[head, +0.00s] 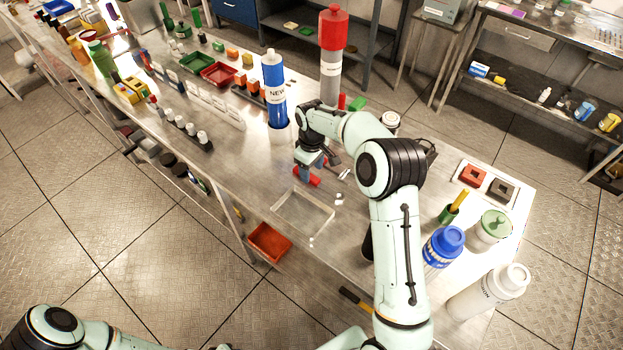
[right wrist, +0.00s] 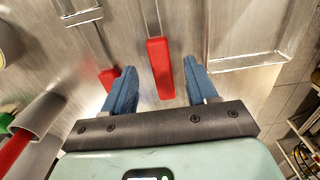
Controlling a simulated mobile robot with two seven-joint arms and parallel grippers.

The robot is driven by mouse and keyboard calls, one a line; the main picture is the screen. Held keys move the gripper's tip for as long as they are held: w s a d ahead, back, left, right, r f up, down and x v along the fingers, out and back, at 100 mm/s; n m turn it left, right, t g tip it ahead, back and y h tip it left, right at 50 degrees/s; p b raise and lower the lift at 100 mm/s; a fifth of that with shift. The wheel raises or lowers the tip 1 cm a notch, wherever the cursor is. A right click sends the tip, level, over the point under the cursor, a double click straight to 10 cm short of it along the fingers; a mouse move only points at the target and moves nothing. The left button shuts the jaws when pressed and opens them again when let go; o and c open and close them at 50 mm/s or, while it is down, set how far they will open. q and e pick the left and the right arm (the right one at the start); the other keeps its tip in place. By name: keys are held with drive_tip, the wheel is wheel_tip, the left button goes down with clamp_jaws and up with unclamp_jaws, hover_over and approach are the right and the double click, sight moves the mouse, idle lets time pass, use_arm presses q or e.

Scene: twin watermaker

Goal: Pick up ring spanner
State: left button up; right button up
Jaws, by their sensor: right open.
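My right gripper (head: 314,168) is low over the metal bench in the head view. In the right wrist view its two blue fingers (right wrist: 160,88) are apart. A red-handled tool (right wrist: 160,68) with a thin metal shank lies between them, apparently not gripped. A second red-handled tool (right wrist: 109,77) lies left of it, partly behind the left finger. The tools' far ends are cut off or unclear, so I cannot tell which is the ring spanner. Red shows under the gripper in the head view. My left arm is at the bottom left; its gripper is not visible.
A clear shallow tray (head: 303,212) lies beside the gripper. A blue cylinder (head: 273,92) and a red-topped cylinder (head: 332,60) stand behind. A blue-capped jar (head: 443,246) and a white bottle (head: 487,291) stand right of my arm. An orange bin (head: 269,243) sits below the bench edge.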

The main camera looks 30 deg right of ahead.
sight(312, 177)
wheel_tip(312, 177, down, 3)
drive_tip(key=shift+r, duration=0.15)
clamp_jaws()
drive_tip(key=shift+r, duration=0.15)
use_arm(q)
drive_tip(key=shift+w+r+p, duration=0.7)
drive_tip(key=shift+w+r, duration=0.25)
drive_tip(key=shift+w, duration=0.2)
use_arm(e)
wheel_tip(312, 177, up, 20)
